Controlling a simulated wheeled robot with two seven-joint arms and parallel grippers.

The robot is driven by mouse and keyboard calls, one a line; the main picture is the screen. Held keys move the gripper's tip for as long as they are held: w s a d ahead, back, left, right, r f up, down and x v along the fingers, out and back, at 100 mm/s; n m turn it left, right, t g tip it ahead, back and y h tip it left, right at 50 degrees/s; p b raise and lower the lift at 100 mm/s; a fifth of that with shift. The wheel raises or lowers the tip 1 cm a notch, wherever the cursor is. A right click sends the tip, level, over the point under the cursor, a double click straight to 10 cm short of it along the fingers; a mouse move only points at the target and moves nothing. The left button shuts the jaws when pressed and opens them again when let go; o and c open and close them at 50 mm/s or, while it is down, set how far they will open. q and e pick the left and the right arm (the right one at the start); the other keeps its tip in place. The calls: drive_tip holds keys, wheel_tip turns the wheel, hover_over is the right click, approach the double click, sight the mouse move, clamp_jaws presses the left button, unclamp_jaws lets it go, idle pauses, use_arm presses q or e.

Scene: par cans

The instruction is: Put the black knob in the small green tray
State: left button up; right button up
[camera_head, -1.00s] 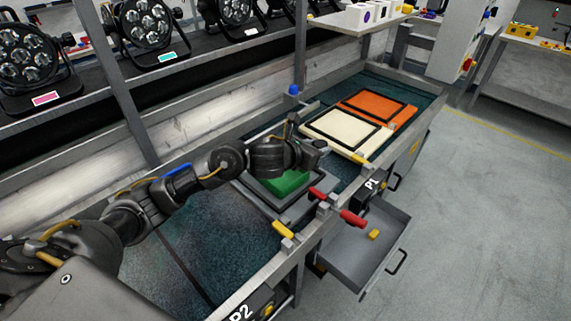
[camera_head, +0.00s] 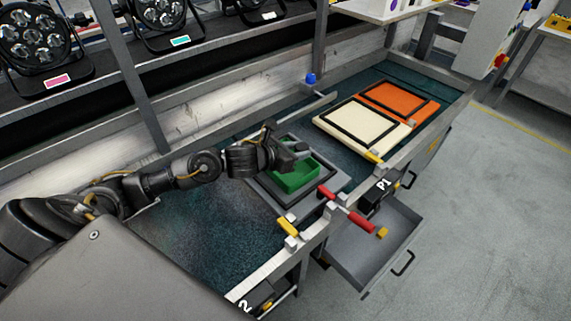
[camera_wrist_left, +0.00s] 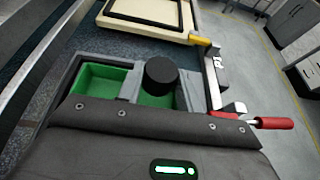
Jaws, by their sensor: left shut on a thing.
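The black knob (camera_wrist_left: 160,73) is a short dark cylinder, seen in the left wrist view between the grey fingers of my left gripper (camera_wrist_left: 160,88). My left gripper (camera_head: 296,150) is shut on it, over the far left part of the small green tray (camera_head: 299,178). The knob cannot be made out in the head view. The tray is a green open box; its inside shows on both sides of the fingers in the left wrist view (camera_wrist_left: 98,86). Whether the knob touches the tray floor cannot be told. My right gripper is out of view.
The green tray stands on a grey framed board (camera_head: 262,196) on the dark bench. Red-handled (camera_head: 360,222) and yellow-tipped clamps line the front edge. Cream (camera_head: 345,122) and orange (camera_head: 400,97) framed panels lie beyond. An open drawer (camera_head: 370,250) juts out below.

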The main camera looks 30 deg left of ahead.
use_arm(q)
drive_tip(key=a+f, duration=0.1)
drive_tip(key=f, duration=0.1)
drive_tip(key=s+a+f, duration=0.1)
drive_tip(key=shift+a+f, duration=0.4)
wheel_tip(320, 180, down, 3)
drive_tip(key=shift+s+a+f+p, duration=0.15)
drive_tip(key=shift+f+p, duration=0.05)
drive_tip(key=shift+p, duration=0.45)
drive_tip(key=shift+f, duration=0.1)
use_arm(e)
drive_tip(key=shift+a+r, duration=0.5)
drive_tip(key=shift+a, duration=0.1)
use_arm(q)
drive_tip(key=shift+s+f, duration=0.1)
